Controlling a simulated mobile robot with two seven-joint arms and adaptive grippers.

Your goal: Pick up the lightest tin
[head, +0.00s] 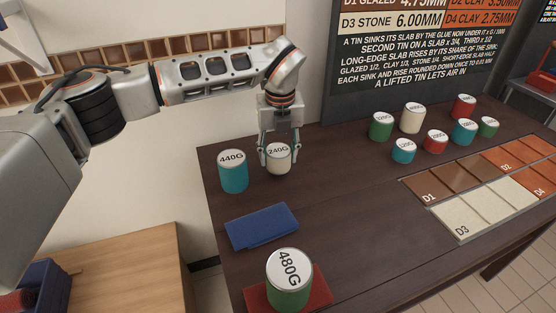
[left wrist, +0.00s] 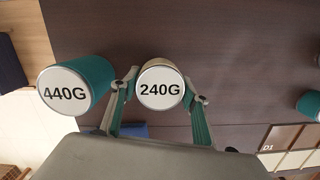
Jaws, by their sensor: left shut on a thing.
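A cream tin marked 240G (head: 278,163) is at the back left of the dark table; it also shows in the left wrist view (left wrist: 160,88). My left gripper (head: 278,158) comes down from above and is shut on it, one finger on each side. I cannot tell whether its base touches the table. A teal tin marked 440G (head: 233,177) stands just left of it, apart from the gripper. A green tin marked 480G (head: 289,290) stands on a red slab (head: 256,294) at the front. My right gripper is in neither view.
Several smaller-looking tins, including a green one (head: 380,128), a cream one (head: 411,120) and a teal one (head: 403,154), stand at the back right; their labels are hard to read. A blue slab (head: 262,226) lies bare. Tile panels (head: 470,217) lie right. The table's middle is clear.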

